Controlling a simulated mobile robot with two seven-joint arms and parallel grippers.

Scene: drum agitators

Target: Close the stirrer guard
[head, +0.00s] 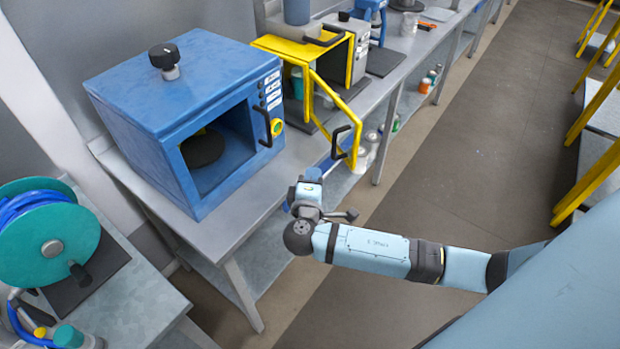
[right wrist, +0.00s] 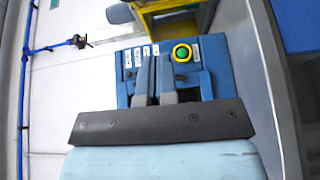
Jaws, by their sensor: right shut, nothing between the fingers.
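The stirrer guard (head: 316,106) is a yellow frame door on the yellow housing (head: 290,46) in the head view. It stands swung open, out over the bench's front edge. Its black handle (head: 341,142) is on the outer end. My right gripper (head: 312,174) is in front of the bench, below and left of that handle and apart from it. In the right wrist view its fingers (right wrist: 155,70) are together and empty, in front of a blue panel with a green button (right wrist: 182,53). Part of the yellow housing (right wrist: 170,8) shows at the top there. My left gripper is not in view.
A blue box machine (head: 180,110) with an open front stands left of the guard. A teal hose reel (head: 45,240) is at far left. Small jars (head: 370,140) sit below the bench by the guard. The aisle floor (head: 450,130) is clear.

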